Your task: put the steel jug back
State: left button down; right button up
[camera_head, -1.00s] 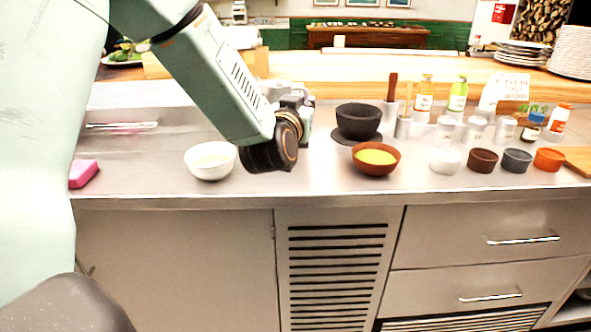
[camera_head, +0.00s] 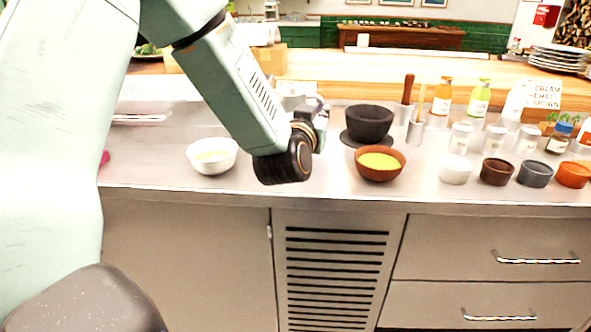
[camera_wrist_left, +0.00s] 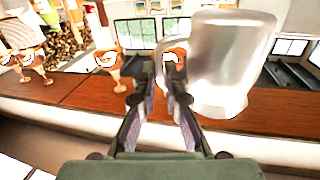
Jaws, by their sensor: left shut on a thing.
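The steel jug (camera_wrist_left: 228,62) is a pale grey, shiny mug-like vessel with a loop handle, on the right side of the left wrist view. It looks roughly upright. My left gripper (camera_wrist_left: 165,85) is shut on its handle, with the jug body to the right of the fingers. In the head view my left wrist hangs over the steel counter (camera_head: 330,185), between a white bowl and a brown bowl, and the fingers are mostly hidden behind it. A pale rounded shape behind the wrist cannot be identified surely. My right gripper is not in view.
The white bowl (camera_head: 212,156) is left of my wrist. The brown bowl (camera_head: 380,164) with yellow contents and a black mortar (camera_head: 369,124) are to the right. Small cups, shakers and bottles (camera_head: 441,101) crowd the right side. A wooden shelf (camera_head: 400,78) runs behind.

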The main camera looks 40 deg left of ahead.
pick_arm(q)
notch_tip(320, 180, down, 7)
jog(key=shift+a+r+b, duration=0.1)
jog(key=shift+r+b, duration=0.05)
jog(key=shift+b, duration=0.85)
jog(key=f, duration=0.1)
jog(key=s+f+b, duration=0.1)
jog(key=shift+f, duration=0.3)
jog(key=shift+w+a+f, duration=0.15)
jog(key=shift+w+f, duration=0.05)
jog(key=shift+w, duration=0.25)
jog(key=shift+s+f, duration=0.15)
jog(key=shift+s, duration=0.2)
jog(key=c, duration=1.8)
grip_release()
jog(key=o, duration=0.3)
jog(key=shift+w+f, duration=0.15)
jog(key=shift+w, duration=0.1)
jog(key=shift+o, duration=0.3)
jog(key=shift+s, duration=0.1)
jog(key=shift+s, duration=0.1)
